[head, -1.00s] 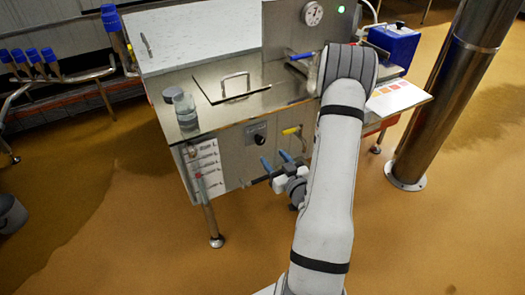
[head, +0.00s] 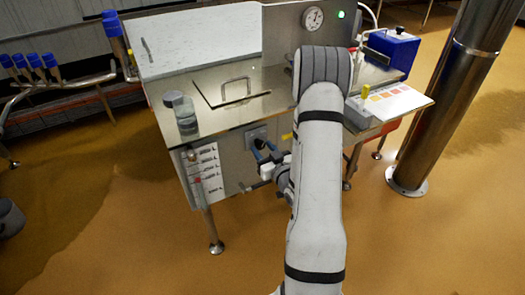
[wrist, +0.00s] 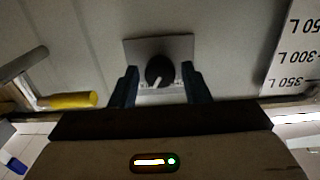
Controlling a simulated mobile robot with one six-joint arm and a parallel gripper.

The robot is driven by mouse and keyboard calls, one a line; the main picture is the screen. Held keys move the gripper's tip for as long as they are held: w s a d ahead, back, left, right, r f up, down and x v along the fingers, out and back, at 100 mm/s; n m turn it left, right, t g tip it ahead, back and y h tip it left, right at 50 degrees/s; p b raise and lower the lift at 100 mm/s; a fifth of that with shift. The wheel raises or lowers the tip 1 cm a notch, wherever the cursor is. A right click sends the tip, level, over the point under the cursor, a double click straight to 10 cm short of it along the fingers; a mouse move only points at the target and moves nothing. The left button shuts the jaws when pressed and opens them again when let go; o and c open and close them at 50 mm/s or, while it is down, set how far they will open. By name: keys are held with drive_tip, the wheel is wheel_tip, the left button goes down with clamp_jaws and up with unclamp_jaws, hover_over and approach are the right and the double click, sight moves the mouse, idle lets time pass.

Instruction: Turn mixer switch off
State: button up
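The mixer switch is a round black knob (wrist: 158,71) with a white pointer mark, on a grey square plate (wrist: 180,47) on the vat's front panel. In the head view the plate (head: 254,134) shows, with the knob partly behind my gripper. My gripper (head: 264,151) is in front of the panel, just below the plate. In the wrist view its two blue fingers (wrist: 160,86) are spread apart, one on each side of the knob, with nothing between them that looks gripped. Whether they touch the knob cannot be told.
A yellow-handled valve (wrist: 68,100) is beside the switch. A volume scale (head: 204,170) is on the panel's left. A steel column (head: 440,110) stands at right.

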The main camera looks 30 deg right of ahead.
drive_tip(key=c, duration=0.7)
drive_tip(key=shift+a, duration=0.15)
drive_tip(key=n+b, duration=0.1)
drive_tip(key=b, duration=0.1)
drive_tip(key=n+b, duration=0.1)
drive_tip(key=b, duration=0.1)
drive_tip(key=shift+f+n+b, duration=0.3)
drive_tip(key=shift+b, duration=0.05)
drive_tip(key=n+b, duration=0.7)
drive_tip(key=b, duration=0.4)
drive_tip(key=shift+n+b, duration=0.3)
drive_tip(key=shift+b, duration=0.05)
drive_tip(key=shift+d+r+n+b, duration=0.2)
drive_tip(key=shift+r+n+b, duration=0.1)
drive_tip(key=shift+n+b, duration=0.75)
